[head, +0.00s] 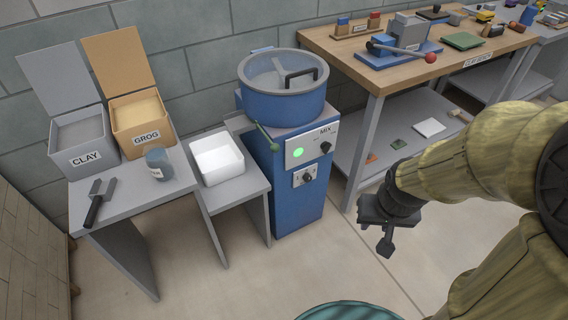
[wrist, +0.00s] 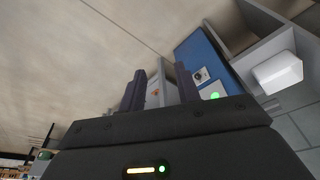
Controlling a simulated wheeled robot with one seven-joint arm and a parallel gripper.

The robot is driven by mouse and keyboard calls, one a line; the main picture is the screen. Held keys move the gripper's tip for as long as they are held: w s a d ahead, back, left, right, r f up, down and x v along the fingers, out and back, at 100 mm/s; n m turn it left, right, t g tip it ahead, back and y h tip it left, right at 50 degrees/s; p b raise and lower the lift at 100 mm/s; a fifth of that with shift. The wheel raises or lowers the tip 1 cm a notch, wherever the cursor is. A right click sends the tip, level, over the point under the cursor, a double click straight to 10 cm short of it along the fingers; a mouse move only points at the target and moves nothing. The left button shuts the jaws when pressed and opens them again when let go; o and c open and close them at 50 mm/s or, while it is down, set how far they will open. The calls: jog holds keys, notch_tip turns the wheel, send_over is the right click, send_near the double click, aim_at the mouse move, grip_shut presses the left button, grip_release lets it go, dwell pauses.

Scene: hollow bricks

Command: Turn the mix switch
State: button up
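A green lamp (head: 298,152) glows on the same panel. A second black knob (head: 307,177) sits on a smaller plate below. My gripper (head: 387,243) hangs in the air to the right of and below the panel, clear of the mixer. In the wrist view my gripper (wrist: 161,85) has its two fingers apart with nothing held; a knob (wrist: 201,75) and the green lamp (wrist: 214,96) show beyond, to the right.
A lever with a green grip (head: 262,138) sticks out at the mixer's front left. A white tray (head: 218,158) stands left of it on a low stand. A wooden bench (head: 440,75) with a lower shelf stands at the right. Open floor (head: 330,255) lies before the mixer.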

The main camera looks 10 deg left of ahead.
aim_at(326, 147)
jog(key=w+d+f+t+y+b, duration=0.1)
jog(key=w+f+t+y+b, duration=0.4)
jog(key=w+f+b, duration=0.6)
jog(key=w+d+f+t+y+b, duration=0.2)
jog(key=w+f+t+y+b, duration=0.3)
jog(key=w+f+b, duration=0.6)
jog(key=w+f+t, duration=0.2)
jog(key=w+f, duration=0.1)
jog(key=w, duration=0.7)
jog(key=shift+w+d+y+b, duration=0.2)
jog(key=shift+w+y+b, duration=0.1)
jog(key=shift+w+b, duration=0.1)
jog(key=b+x, duration=0.5)
jog(key=x, duration=1.2)
jog(key=shift+w+a, duration=0.15)
jog(key=shift+w, duration=0.05)
jog(key=shift+c, duration=0.2)
